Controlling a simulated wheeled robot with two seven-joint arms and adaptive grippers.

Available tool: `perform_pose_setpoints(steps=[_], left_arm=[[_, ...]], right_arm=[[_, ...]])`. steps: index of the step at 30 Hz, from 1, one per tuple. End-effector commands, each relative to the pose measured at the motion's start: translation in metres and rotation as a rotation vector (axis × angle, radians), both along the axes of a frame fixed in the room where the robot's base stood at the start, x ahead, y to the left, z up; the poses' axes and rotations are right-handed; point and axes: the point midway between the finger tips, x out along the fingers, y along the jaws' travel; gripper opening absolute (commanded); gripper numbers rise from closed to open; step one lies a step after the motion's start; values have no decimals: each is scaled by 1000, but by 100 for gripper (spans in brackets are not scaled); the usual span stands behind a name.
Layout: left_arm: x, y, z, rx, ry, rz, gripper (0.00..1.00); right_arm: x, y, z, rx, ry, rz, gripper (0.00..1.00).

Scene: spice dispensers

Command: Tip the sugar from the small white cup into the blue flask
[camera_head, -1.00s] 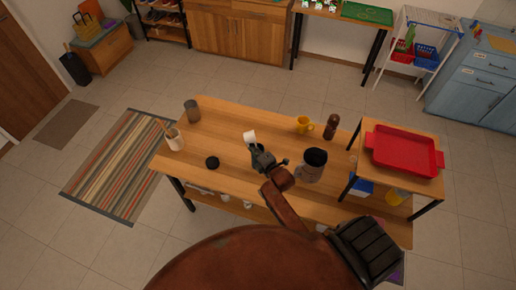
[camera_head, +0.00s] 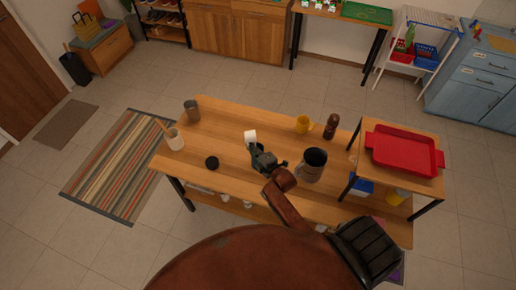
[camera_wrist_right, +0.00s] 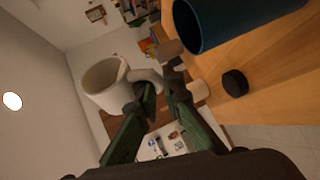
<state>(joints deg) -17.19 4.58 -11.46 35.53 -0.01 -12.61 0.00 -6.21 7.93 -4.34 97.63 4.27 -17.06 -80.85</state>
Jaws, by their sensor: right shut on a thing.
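The small white cup (camera_head: 250,136) is in my right gripper (camera_head: 257,152) above the table. In the right wrist view the white cup (camera_wrist_right: 106,88) sits at the fingertips of my right gripper (camera_wrist_right: 160,93), strongly tilted relative to the blue flask. I cannot see any sugar in it. The blue flask (camera_wrist_right: 208,28) shows large at the top of the right wrist view, standing on the table with its mouth open, apart from the cup. My left gripper is not in view.
A black disc (camera_head: 212,162) lies on the wooden table (camera_head: 225,120). A red tray (camera_head: 405,150) rests on a raised stand.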

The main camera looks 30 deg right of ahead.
Motion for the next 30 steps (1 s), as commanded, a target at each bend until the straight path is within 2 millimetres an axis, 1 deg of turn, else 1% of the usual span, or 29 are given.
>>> perform_pose_setpoints(steps=[30], left_arm=[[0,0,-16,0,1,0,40]], right_arm=[[1,2,-10,114,-49,0,0]])
